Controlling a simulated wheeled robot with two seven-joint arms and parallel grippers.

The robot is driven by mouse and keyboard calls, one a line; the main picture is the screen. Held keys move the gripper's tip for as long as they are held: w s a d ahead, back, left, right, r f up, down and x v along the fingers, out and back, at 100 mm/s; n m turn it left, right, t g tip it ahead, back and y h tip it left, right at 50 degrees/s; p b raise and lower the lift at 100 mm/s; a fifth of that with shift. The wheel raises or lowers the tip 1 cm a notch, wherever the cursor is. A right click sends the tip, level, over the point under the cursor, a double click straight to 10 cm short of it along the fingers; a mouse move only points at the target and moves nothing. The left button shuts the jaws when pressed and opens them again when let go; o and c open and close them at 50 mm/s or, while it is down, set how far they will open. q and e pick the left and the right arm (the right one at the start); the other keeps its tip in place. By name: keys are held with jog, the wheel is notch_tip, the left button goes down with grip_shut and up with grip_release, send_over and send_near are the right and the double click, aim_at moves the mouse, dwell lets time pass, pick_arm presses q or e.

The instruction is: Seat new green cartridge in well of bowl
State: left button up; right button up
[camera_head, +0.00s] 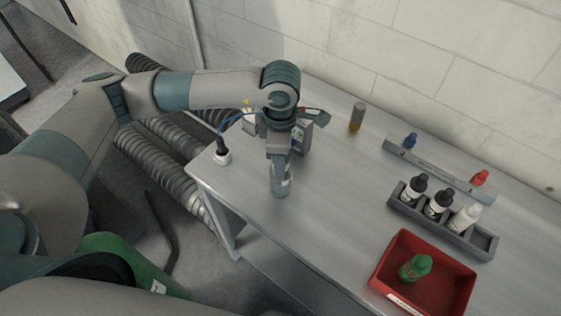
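A green cartridge-like bottle (413,268) with a green cap lies tilted in a red tray (376,272) at the front right of the bench. My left gripper (281,190) points down over the left part of the bench, well away from the tray. Its fingers are seen from above and blend with the wrist, so I cannot tell whether they are open or hold anything. A grey box-like device (303,136) stands behind the gripper, partly hidden by my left arm. I cannot make out a bowl or its well. My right gripper is not in view.
A grey rack (484,242) holds two black-capped bottles and a white one. Behind it, a grey holder (428,169) carries a blue-capped and a red-capped item. An amber vial (356,117) stands near the wall. A black-and-white fitting (222,156) is at the left edge. The bench middle is clear.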

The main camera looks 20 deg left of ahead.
pick_arm(q)
jog(key=shift+s+f, duration=0.4)
jog(key=shift+f, duration=0.25)
jog(key=o, duration=1.1)
jog(key=shift+f, duration=0.1)
jog(key=shift+c, duration=0.2)
jog(key=shift+w+r+p, duration=0.25)
jog(key=shift+r+p, duration=0.5)
jog(key=shift+p, duration=0.25)
jog(key=r+b, duration=0.2)
jog(key=r, duration=0.1)
jog(key=r+b, duration=0.2)
jog(key=r, duration=0.2)
jog(key=r+b, duration=0.2)
jog(key=r, duration=0.2)
jog(key=shift+w, duration=0.25)
jog(key=shift+r, duration=0.65)
jog(key=shift+s+f, duration=0.1)
